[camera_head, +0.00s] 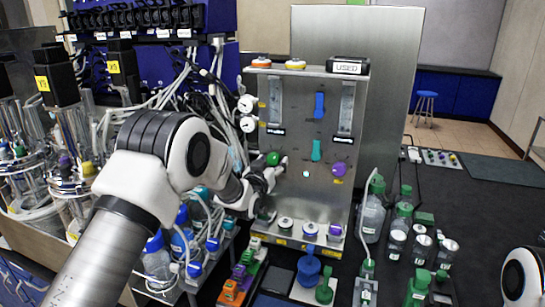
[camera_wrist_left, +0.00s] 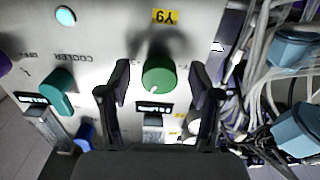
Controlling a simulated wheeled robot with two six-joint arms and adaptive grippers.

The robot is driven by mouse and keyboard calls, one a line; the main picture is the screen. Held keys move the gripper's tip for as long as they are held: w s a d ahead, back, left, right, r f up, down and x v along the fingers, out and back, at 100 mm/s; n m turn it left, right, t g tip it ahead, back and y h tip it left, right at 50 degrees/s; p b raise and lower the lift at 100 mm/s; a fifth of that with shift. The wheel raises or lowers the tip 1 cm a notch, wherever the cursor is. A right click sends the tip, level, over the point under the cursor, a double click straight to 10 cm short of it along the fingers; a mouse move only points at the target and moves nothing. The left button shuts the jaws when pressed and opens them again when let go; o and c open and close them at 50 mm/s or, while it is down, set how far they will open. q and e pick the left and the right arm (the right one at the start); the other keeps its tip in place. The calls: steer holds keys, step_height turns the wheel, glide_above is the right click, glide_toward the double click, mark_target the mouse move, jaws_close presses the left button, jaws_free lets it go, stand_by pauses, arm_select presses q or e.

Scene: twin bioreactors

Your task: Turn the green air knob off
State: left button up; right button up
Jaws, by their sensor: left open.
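The green air knob (camera_head: 273,158) is on the left side of the steel control panel (camera_head: 300,205). In the left wrist view the round green knob (camera_wrist_left: 158,76) shows face-on with a small pale mark near its lower edge. My left gripper (camera_head: 270,176) is at the panel by the knob. In the left wrist view its two dark fingers (camera_wrist_left: 160,70) are spread, one on each side of the knob, with gaps on both sides. Whether the fingertips reach the panel face I cannot tell. My right gripper is not in view.
A teal knob (camera_head: 316,150), a purple knob (camera_head: 339,169) and a blue handle (camera_head: 319,105) are on the same panel. Tubing and cables (camera_head: 205,85) crowd the left. Bottles (camera_head: 371,215) stand on the dark bench at right. Coloured caps (camera_head: 308,268) sit below the panel.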

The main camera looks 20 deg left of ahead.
arm_select(q)
steer(key=shift+w+f, duration=0.1)
steer(key=shift+w, duration=0.3)
steer(key=shift+s+r, duration=0.25)
steer(key=shift+s, duration=0.05)
steer(key=shift+s+r, duration=0.1)
steer(key=shift+s, duration=0.05)
steer(key=c, duration=1.1)
steer(key=shift+c, duration=0.2)
